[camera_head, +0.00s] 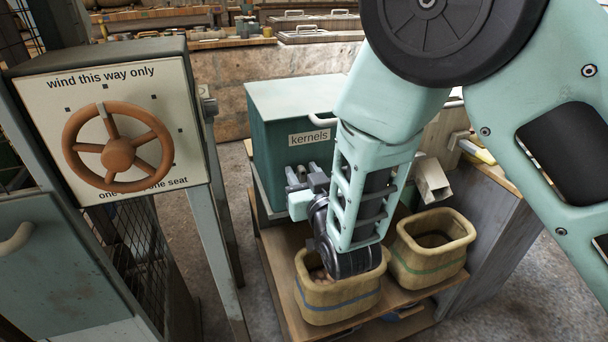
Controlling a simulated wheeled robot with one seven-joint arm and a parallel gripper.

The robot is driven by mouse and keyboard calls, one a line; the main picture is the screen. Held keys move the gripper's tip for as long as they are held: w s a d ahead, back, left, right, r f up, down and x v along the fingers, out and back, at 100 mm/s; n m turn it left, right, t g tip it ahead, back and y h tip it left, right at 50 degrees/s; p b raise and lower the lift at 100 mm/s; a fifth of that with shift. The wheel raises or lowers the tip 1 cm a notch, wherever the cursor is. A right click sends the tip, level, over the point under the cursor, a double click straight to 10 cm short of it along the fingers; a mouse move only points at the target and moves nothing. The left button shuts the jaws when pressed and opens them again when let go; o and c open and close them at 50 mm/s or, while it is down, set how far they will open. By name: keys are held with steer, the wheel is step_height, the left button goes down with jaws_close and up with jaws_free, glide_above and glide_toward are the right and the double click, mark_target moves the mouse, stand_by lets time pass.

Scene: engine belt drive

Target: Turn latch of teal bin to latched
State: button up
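The teal bin (282,128) stands in the middle of the view and bears a white label reading "kernels". A pale curved handle (322,120) shows at its upper right front, partly behind my arm. My gripper (304,174) is close to the lower front of the bin, below the label, with its grey fingers toward the bin. I cannot tell whether the fingers touch anything. The latch cannot be made out; my gripper and arm cover part of the bin's front. The gripper's opening is too small to judge.
A tan basket with a blue stripe (340,308) stands below my wrist, and one with a green stripe (442,270) is to its right, both on a wooden shelf. A panel with a brown handwheel (118,154) stands at left. Grey floor (205,240) lies between panel and shelf.

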jaws_close()
steer(key=shift+n, duration=0.3)
steer(key=n, duration=0.1)
steer(key=a+n+p, duration=0.1)
steer(key=n, duration=0.1)
steer(key=shift+s+f, duration=0.1)
steer(key=shift+s, duration=0.1)
steer(key=n+p, duration=0.1)
steer(key=n, duration=0.3)
steer(key=a+f+n+p, duration=0.1)
steer(key=n+p, duration=0.1)
steer(key=n, duration=0.3)
steer(key=f+n+p, duration=0.1)
steer(key=n+p, duration=0.1)
steer(key=n, duration=0.3)
steer(key=shift+s+a+f, duration=0.25)
steer(key=shift+f+n, duration=0.1)
steer(key=shift+n, duration=0.2)
